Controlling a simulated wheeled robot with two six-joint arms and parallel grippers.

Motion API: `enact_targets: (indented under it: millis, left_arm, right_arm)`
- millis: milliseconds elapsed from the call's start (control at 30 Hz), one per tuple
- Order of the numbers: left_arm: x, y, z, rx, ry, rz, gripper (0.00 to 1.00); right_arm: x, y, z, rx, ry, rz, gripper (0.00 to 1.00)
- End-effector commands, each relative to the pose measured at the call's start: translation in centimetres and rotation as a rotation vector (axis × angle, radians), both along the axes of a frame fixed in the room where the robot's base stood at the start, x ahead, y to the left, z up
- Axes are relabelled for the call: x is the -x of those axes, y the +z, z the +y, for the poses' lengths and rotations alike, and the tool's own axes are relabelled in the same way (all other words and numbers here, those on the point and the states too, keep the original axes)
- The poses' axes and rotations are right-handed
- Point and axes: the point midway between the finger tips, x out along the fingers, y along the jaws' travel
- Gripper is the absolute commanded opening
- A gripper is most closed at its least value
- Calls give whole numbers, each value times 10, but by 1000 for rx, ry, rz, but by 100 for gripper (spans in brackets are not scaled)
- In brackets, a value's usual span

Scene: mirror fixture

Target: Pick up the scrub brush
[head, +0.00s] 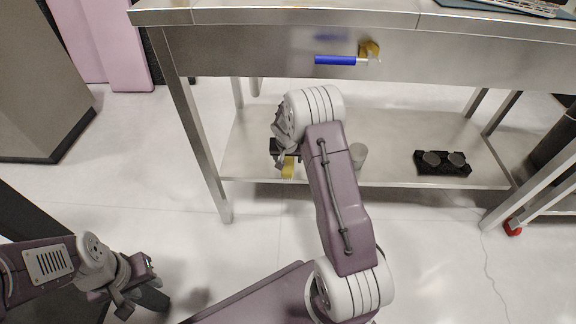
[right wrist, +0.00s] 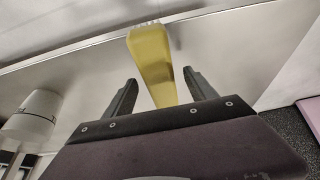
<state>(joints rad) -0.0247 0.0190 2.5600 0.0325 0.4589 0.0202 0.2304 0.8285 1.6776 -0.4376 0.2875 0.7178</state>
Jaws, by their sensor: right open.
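A yellow scrub brush (head: 288,169) shows beside the jaws of my right gripper (head: 283,156) in the head view, over the left part of the lower shelf. In the right wrist view the yellow brush (right wrist: 153,65) stands between the two spread fingers of my right gripper (right wrist: 160,95), with pale bristles at its far end. The fingers look apart from it on both sides. Its near end is hidden behind the gripper body. My left gripper (head: 142,284) is low at the left, over the floor and away from the brush; its jaws are unclear.
A blue-handled tool (head: 335,60) with a yellowish end is at the steel table's front panel (head: 230,55). A grey cup (head: 358,153) and a black holder (head: 428,167) with round grey pieces stand on the lower shelf (head: 395,175). Table legs flank the shelf.

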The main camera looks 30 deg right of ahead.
Motion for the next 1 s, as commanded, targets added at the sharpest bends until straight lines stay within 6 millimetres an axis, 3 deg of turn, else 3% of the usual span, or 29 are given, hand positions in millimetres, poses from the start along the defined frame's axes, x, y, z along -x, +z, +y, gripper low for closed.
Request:
enact_targets:
  millis: [100, 333, 567, 833, 1000]
  left_arm:
    - [0, -7, 0, 0, 0, 0, 36]
    - [0, -6, 0, 0, 0, 0, 36]
    - [0, -6, 0, 0, 0, 0, 36]
    - [0, -4, 0, 0, 0, 0, 36]
    - [0, 11, 0, 0, 0, 0, 36]
  right_arm:
    - [-5, -14, -3, 0, -1, -1, 65]
    - [-6, -14, -4, -1, -1, -2, 65]
    - [-5, -14, -3, 0, -1, -1, 1]
    - [-6, -12, -3, 0, -1, -1, 0]
    - [-6, 4, -3, 0, -1, -2, 0]
